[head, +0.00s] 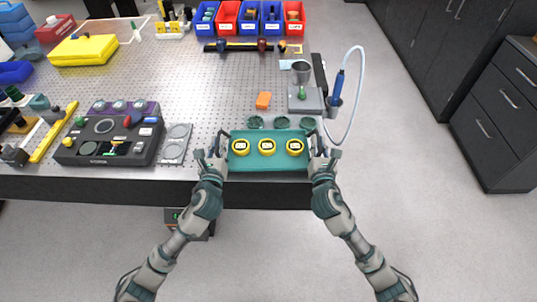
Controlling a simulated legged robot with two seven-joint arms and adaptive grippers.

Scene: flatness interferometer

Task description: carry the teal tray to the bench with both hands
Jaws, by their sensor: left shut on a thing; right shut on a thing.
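The teal tray (268,163) is at the front edge of the perforated bench, in the middle of the head view. Several round yellow-rimmed pieces with pale labelled tops, one of them a yellow piece (267,147), sit in a row on it. My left gripper (217,150) is shut on the tray's left handle. My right gripper (321,152) is shut on its right handle. The tray looks level. I cannot tell whether its underside touches the bench (185,95).
Behind the tray are dark green round pads (283,123), an orange block (263,100) and a grey stand with a cup (304,97). A dark control box (108,135) and a grey plate (176,142) lie left. Bins (250,15) line the back. Floor is open right.

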